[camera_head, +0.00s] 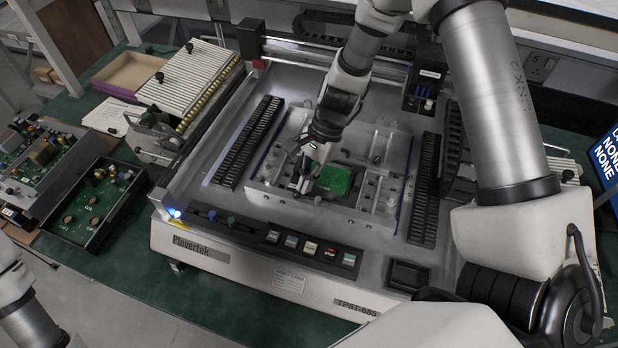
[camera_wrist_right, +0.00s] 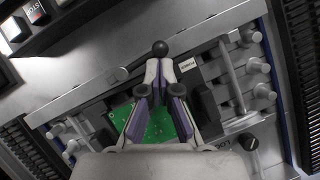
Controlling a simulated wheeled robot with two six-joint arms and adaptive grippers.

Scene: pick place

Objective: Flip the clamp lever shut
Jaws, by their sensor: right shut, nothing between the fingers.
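The clamp lever (camera_wrist_right: 138,62) shows in the right wrist view as a thin bar with a black ball knob (camera_wrist_right: 160,48) at its end. It lies along the front edge of the grey fixture (camera_head: 370,208), near a green circuit board (camera_head: 335,180). My right gripper (camera_head: 302,186) reaches down at the fixture's front left, beside the board. In the wrist view its fingers (camera_wrist_right: 160,68) are shut and empty, with their tips right by the knob. I cannot tell whether they touch it. The fingers hide part of the board. My left gripper is out of view.
The fixture sits on a grey tester machine with front buttons (camera_head: 311,248). Black slotted strips (camera_head: 249,141) and (camera_head: 424,189) flank it. Raised posts (camera_head: 378,145) stand behind the board. A ribbed rack (camera_head: 190,75) and an open board case (camera_head: 97,203) are at left.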

